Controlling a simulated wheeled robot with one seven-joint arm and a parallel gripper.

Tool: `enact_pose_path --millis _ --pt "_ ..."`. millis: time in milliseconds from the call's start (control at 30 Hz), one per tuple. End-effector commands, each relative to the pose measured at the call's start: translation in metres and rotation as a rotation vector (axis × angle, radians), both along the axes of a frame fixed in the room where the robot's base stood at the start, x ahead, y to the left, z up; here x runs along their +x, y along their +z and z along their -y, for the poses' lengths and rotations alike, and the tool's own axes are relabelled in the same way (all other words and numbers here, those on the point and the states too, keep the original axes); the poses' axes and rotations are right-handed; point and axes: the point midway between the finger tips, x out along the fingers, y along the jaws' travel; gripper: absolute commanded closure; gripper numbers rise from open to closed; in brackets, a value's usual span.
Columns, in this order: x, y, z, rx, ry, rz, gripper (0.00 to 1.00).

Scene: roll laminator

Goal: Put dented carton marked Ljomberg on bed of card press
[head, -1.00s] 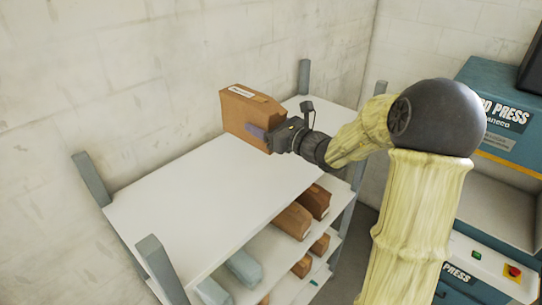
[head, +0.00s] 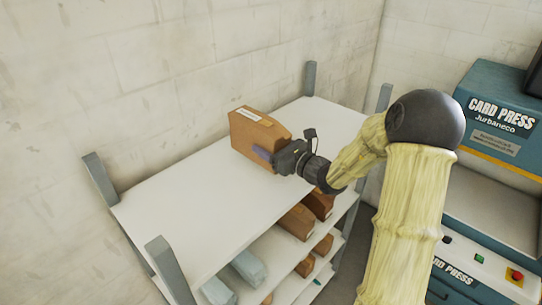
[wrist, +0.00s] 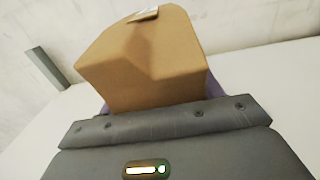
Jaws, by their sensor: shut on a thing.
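A brown carton (head: 254,133) with a white label on its top is at my gripper (head: 272,156), over the top shelf of the rack. My gripper is shut on its near side, with a purplish finger pad against it. In the wrist view the carton (wrist: 145,62) fills the space ahead of the gripper, and its near faces look dented. The name on the label is too small to read. I cannot tell whether the carton touches the shelf. The card press (head: 500,125) stands at the right, and its grey bed (head: 490,212) shows empty where visible.
The white top shelf (head: 190,205) is otherwise clear, with grey posts (head: 97,178) at its corners. Lower shelves hold several brown cartons (head: 297,222) and pale blue packages (head: 248,267). A wall runs behind the rack. A red button (head: 516,275) is on the press front.

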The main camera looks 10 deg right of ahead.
Motion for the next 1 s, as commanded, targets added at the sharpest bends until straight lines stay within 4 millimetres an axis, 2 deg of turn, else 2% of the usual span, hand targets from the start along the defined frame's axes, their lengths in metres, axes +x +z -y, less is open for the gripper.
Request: enact_pose_path --millis 367,767,800,900,1000 --pt "0.000 -0.038 0.000 0.003 0.000 -0.003 0.58" --pt "0.000 -0.044 -0.001 0.001 0.000 -0.001 0.58" --pt "0.000 -0.043 -0.001 0.000 0.000 -0.001 0.31" --pt "0.000 -0.042 -0.001 0.000 0.000 -0.001 0.13" --pt "0.000 -0.042 -0.001 0.000 0.000 -0.001 0.13"
